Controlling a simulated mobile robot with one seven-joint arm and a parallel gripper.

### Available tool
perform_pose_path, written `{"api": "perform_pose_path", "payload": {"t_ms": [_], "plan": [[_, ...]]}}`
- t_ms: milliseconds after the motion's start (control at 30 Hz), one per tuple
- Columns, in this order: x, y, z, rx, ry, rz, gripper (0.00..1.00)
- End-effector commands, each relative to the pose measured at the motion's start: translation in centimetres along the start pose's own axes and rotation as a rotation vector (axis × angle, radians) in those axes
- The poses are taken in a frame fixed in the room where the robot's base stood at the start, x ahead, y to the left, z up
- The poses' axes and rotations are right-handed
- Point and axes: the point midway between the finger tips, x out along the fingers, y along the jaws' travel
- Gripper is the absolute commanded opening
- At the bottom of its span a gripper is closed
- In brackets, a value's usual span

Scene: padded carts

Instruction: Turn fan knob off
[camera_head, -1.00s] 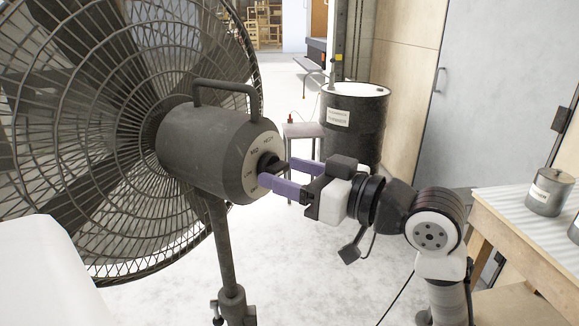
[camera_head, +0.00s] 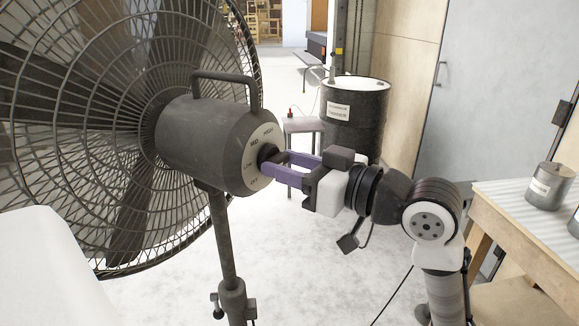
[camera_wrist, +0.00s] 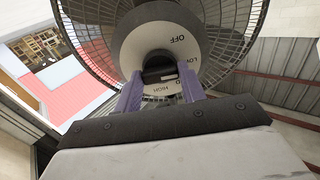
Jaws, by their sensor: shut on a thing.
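The fan (camera_head: 205,145) is a grey motor housing with a wire cage, on a stand at the left of the head view. Its black knob (camera_head: 266,153) sits in the middle of a pale round dial (camera_head: 262,133) marked OFF, LOW, MED and HIGH. My gripper (camera_head: 273,160), with purple fingers, is shut on the knob. In the wrist view the knob (camera_wrist: 158,70) lies between the two fingers, below the OFF and LOW marks. The fingers partly hide the dial, and I cannot tell exactly which mark the knob points to.
A black drum (camera_head: 354,115) and a small grey table (camera_head: 301,128) stand behind my gripper. A workbench (camera_head: 525,215) with a grey can (camera_head: 549,186) is at the right. A white surface (camera_head: 45,265) fills the lower left. Open floor lies around the stand.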

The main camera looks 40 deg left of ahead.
Motion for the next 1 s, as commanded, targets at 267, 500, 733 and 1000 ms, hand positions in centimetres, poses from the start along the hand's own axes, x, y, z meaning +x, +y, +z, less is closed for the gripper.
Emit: {"api": "perform_pose_path", "payload": {"t_ms": [267,500,733,1000], "plan": [[0.04,0.00,0.44,-0.173,0.001,-0.001,0.17],[0.02,0.02,0.46,-0.390,0.001,-0.001,0.17],[0.01,0.03,0.34,-0.586,0.000,0.000,0.17],[0.00,0.06,0.18,-0.752,0.000,0.000,0.17]]}}
